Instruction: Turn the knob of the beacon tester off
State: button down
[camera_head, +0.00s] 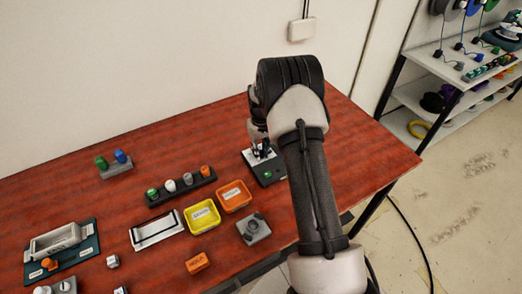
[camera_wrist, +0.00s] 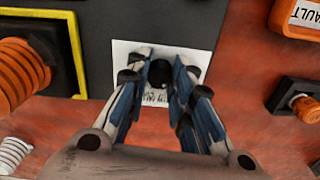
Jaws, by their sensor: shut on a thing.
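The beacon tester appears to be the dark box (camera_head: 275,176) with a white plate and a green part, at the back right of the red table in the head view. In the wrist view its dark face (camera_wrist: 180,20) carries the white plate (camera_wrist: 124,52) and a round black knob (camera_wrist: 160,74). My gripper (camera_wrist: 163,82) is shut on the knob, one finger at each side. In the head view my gripper (camera_head: 261,148) is over the box, partly hidden by my arm. The fingers cover most of the plate's markings, so the knob's setting cannot be read.
A yellow tray (camera_head: 202,216) and an orange tray (camera_head: 234,196) stand left of the box. A grey block with a dark knob (camera_head: 254,228) is nearer the front. A black strip with several coloured knobs (camera_head: 181,188) lies further left. The wall is close behind.

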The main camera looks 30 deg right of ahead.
aim_at(261, 152)
jog(key=shift+n, duration=0.5)
jog(key=c, duration=1.4)
grip_release()
notch_tip(261, 152, up, 12)
